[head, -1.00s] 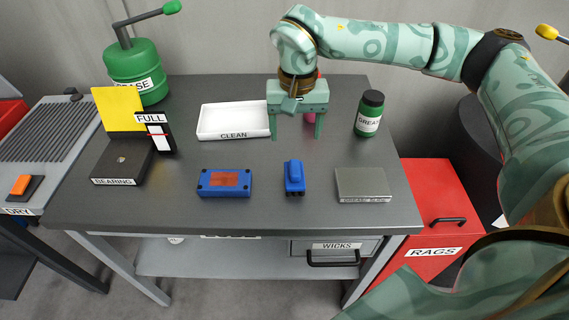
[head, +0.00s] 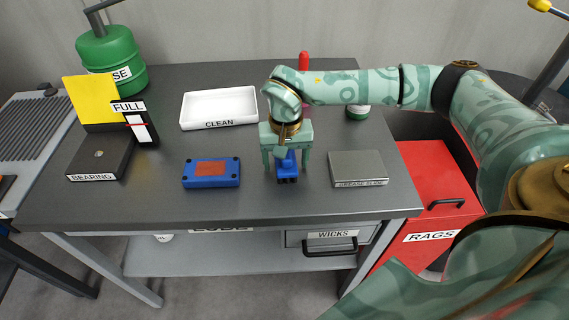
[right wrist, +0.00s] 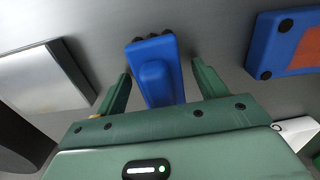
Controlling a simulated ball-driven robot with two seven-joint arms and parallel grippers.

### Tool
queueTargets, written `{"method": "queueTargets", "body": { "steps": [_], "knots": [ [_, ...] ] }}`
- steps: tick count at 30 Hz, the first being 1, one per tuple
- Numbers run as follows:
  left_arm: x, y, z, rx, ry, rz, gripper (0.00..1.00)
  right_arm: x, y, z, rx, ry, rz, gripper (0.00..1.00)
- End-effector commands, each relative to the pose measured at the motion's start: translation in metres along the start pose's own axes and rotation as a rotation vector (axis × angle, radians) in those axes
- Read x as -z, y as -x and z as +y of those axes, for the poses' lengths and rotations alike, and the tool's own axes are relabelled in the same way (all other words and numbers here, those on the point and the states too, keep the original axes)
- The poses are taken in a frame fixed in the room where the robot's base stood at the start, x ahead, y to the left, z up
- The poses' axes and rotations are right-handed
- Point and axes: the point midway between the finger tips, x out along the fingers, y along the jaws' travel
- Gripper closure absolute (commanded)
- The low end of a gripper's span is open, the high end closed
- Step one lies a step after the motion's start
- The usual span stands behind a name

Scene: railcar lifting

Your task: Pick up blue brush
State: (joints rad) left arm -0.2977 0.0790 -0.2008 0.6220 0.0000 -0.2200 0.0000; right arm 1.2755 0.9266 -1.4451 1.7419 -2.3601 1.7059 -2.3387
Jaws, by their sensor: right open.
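The blue brush (head: 287,170), a small blue piece with black tufts at its near end, stands on the grey workbench (head: 255,205). My right gripper (head: 286,165) is above it, pointing down and open, and hides its upper part in the head view. In the right wrist view the brush (right wrist: 157,70) lies between the two spread green fingers, with a gap on each side. My left gripper is not in view.
A blue box with a reddish patch (head: 211,173) lies left of the brush, and a grey metal block (head: 358,168) lies right. A black BEARING block (head: 100,158) is farther left.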

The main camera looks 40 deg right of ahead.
Motion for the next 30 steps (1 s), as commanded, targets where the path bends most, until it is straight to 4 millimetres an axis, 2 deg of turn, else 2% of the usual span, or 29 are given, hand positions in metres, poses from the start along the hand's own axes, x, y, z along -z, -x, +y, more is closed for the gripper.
{"method": "queueTargets", "body": {
  "steps": [5,6,11,22,26,29,30],
  "knots": [
    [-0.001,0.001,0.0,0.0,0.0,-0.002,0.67,0.0,0.001,0.0,0.001,0.0,0.002,0.29],
    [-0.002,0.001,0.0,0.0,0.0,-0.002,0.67,0.0,0.001,0.0,0.001,0.0,0.002,0.35],
    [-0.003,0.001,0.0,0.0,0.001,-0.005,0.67,0.0,0.001,0.0,0.001,-0.001,0.002,0.79],
    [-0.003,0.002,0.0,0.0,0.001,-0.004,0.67,0.001,0.005,0.0,0.002,-0.001,0.003,0.8],
    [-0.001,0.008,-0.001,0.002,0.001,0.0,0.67,0.001,0.02,0.0,0.004,-0.001,0.005,0.8],
    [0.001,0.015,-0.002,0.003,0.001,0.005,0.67,0.001,0.04,-0.001,0.005,-0.001,0.007,0.8],
    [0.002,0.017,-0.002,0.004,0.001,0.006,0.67,-0.004,0.046,-0.007,0.006,0.003,0.006,0.8]
  ]
}}
